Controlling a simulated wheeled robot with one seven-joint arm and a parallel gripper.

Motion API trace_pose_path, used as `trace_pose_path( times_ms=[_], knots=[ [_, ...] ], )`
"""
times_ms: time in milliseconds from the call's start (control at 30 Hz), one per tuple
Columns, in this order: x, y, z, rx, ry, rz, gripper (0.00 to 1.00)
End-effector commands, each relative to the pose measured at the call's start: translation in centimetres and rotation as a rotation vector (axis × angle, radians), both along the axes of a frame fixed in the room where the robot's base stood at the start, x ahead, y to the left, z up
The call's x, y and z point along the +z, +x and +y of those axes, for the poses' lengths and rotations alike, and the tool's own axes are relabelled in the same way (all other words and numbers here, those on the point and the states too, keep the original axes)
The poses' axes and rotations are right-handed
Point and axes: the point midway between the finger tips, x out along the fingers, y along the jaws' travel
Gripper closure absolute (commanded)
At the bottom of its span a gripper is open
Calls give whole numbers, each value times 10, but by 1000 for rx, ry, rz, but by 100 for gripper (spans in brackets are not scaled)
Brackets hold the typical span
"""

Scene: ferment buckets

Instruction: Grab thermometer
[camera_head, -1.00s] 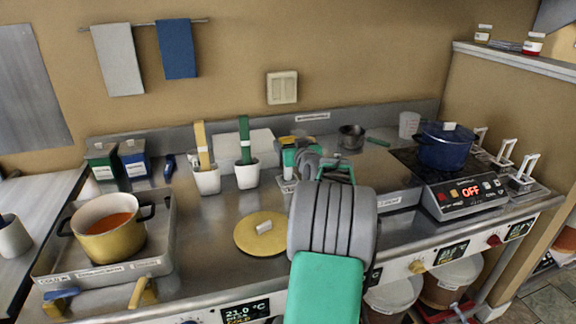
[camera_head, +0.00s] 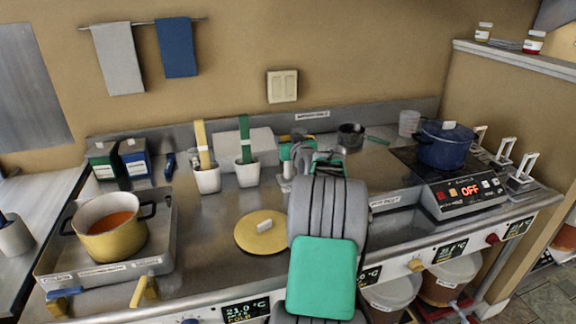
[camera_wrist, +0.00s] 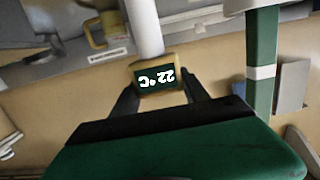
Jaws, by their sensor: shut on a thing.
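The thermometer has a yellowish head with a dark display reading 22 °C (camera_wrist: 155,78), upside down in the wrist view. My gripper (camera_wrist: 160,86) is shut on this head, with one dark finger on each side. A pale white shaft (camera_wrist: 145,28) runs up from the head in that view; I cannot tell whether it is the thermometer's stem. In the head view my own arm hides most of the gripper, and I cannot make out the thermometer clearly.
White cups with a yellow stick (camera_head: 202,145) and a green stick (camera_head: 245,140) stand left of my arm. A round yellow lid (camera_head: 262,240) lies in front of them. A yellow pot (camera_head: 108,240) is at left, a blue pot (camera_head: 442,155) at right. A small dark saucepan (camera_head: 350,135) stands behind.

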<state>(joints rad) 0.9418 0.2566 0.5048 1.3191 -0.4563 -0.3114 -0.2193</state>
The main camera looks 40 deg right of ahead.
Motion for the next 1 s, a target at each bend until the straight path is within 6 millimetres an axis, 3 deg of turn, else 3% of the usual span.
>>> trace_pose_path(
  times_ms=[400, 1000],
  knots=[
    [0, 0, 0, 0, 0, 0, 100],
    [10, 0, 0, 0, -3, -3, 100]
  ],
)
